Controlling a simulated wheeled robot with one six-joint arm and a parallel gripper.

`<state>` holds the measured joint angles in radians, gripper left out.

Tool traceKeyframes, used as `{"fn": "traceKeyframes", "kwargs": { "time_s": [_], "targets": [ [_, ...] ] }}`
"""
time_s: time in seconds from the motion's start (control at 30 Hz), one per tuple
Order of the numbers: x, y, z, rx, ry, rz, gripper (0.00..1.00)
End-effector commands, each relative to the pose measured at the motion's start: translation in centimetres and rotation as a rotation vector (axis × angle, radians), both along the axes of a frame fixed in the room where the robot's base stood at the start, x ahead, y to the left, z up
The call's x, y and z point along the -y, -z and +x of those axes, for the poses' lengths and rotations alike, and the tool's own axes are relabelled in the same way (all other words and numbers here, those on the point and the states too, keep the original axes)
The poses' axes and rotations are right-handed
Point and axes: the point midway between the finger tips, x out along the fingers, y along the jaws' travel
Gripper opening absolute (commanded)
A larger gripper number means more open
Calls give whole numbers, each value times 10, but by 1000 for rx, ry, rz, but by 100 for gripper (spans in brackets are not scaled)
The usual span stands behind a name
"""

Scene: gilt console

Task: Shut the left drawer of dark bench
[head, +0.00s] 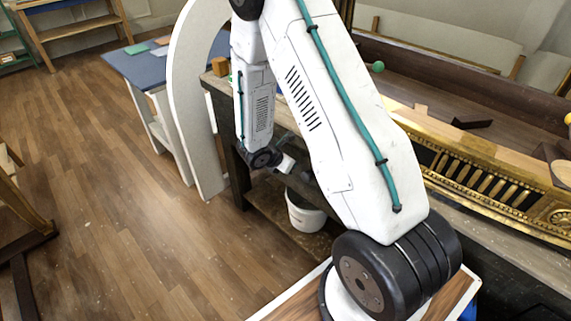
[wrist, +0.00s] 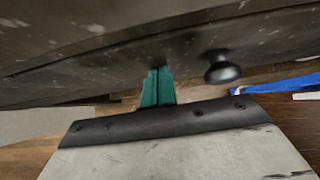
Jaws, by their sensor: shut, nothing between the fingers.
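The dark bench (head: 243,188) runs from the centre to the right of the head view, largely hidden behind my white arm. In the wrist view, a dark, scuffed drawer front (wrist: 110,65) fills the upper part, with a round black knob (wrist: 222,67) on it. My gripper (wrist: 157,75) has its teal fingers together, empty, with the tips close to the drawer front, left of the knob. I cannot tell whether they touch. In the head view the fingers and drawer are not clearly visible, so I cannot tell how far the drawer stands out.
A white bucket (head: 305,212) stands on the bench's low shelf. A gilt carved piece (head: 480,178) lies on the bench top. A white arched panel (head: 190,105) and a blue-topped table (head: 145,68) stand to the left. The wooden floor at left is largely clear.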

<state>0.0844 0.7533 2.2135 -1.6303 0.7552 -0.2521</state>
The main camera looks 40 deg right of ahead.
Motion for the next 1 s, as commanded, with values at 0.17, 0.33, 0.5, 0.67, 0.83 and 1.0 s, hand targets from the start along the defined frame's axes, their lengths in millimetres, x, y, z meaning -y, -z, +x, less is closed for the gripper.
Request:
{"fn": "traceKeyframes", "kwargs": {
  "time_s": [0.17, 0.33, 0.5, 0.67, 0.83, 1.0],
  "targets": [
    [-10, -3, 1, 6, 5, -8, 0],
    [-45, -9, -3, 8, -1, -3, 0],
    [-74, -38, -9, 7, -1, -1, 0],
    [-94, -58, -13, 4, 0, 0, 0],
    [-104, -69, -15, 2, 4, -1, 0],
    [-106, -72, -16, 1, 6, -1, 0]
  ]
}}
